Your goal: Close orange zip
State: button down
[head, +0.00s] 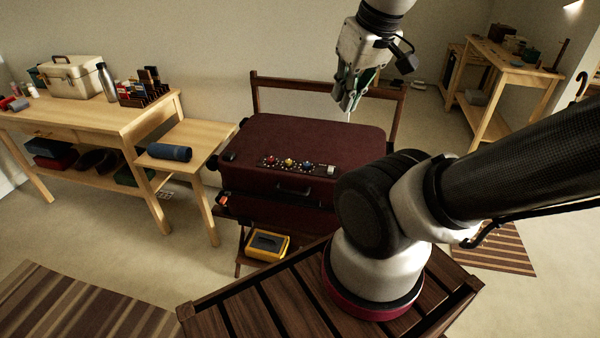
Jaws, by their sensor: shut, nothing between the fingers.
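A dark red suitcase (300,135) lies flat on a dark wooden rack (257,98) in the middle of the view. A small orange piece, which looks like the orange zip pull (223,199), sits at the suitcase's front left corner, on the side below the lid. The lid lies down on the body; whether the seam is zipped cannot be made out. My gripper (346,106) is shut and empty, pointing down above the back right part of the suitcase, well away from the orange piece. My arm hides the suitcase's front right corner.
A strip with coloured knobs (291,164) lies on the lid, above a front handle (293,188). A yellow case (267,245) sits low under the suitcase. A wooden side table (190,142) with a blue roll (169,152) stands close to the left.

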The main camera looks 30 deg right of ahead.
aim_at(222, 200)
jog(key=k+l, duration=0.15)
jog(key=l, duration=0.2)
jog(key=k+l, duration=0.15)
jog(key=l, duration=0.2)
jog(key=k+l, duration=0.15)
jog(key=l, duration=0.2)
jog(key=k+l, duration=0.15)
jog(key=l, duration=0.2)
jog(key=i+j, duration=0.15)
jog(key=j, duration=0.25)
jog(key=i+j, duration=0.2)
jog(key=j, duration=0.2)
jog(key=i+j, duration=0.15)
jog(key=j, duration=0.25)
jog(key=i+j, duration=0.2)
jog(key=j, duration=0.2)
jog(key=i+l+u, duration=0.15)
jog(key=l+u, duration=0.15)
jog(key=l, duration=0.2)
